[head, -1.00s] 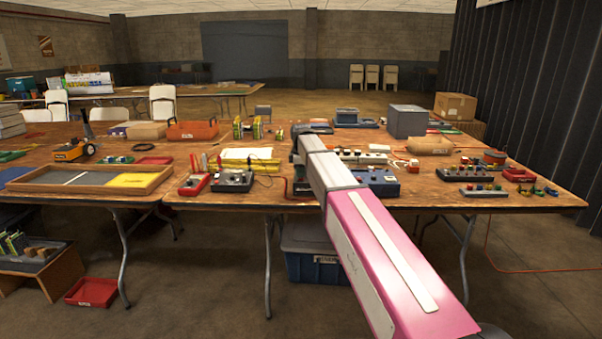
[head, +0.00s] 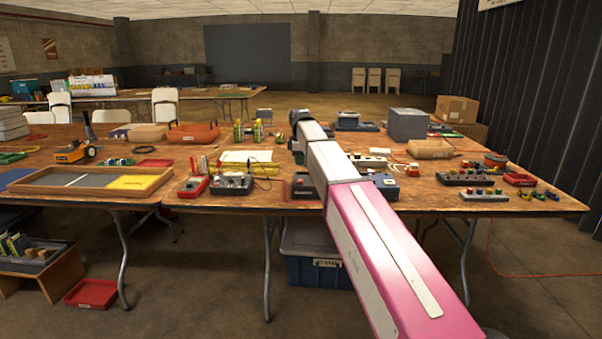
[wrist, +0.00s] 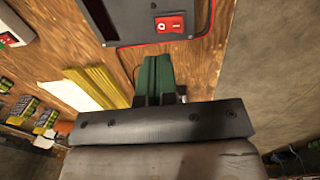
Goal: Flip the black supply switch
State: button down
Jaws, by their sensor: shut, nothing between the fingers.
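In the wrist view a dark box (wrist: 138,22) lies at the top edge, partly cut off. It carries a red rocker switch (wrist: 170,24) with white marks; I see no black rocker. My gripper (wrist: 157,62) shows below the box with its green fingers together and empty. In that picture the fingertips are apart from the switch. In the head view a dark box (head: 304,187) at the table's front edge is partly hidden by my arm; it seems to be the same one.
A red cord (wrist: 200,52) runs on the wooden table beside the box. A meter box (head: 232,184) with dials stands to the left, and a blue box (head: 386,184) to the right of my arm. Yellow strips and white paper (head: 246,157) lie behind.

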notch_tip(320, 180, up, 7)
jog(key=shift+w, duration=0.2)
dwell(0.4)
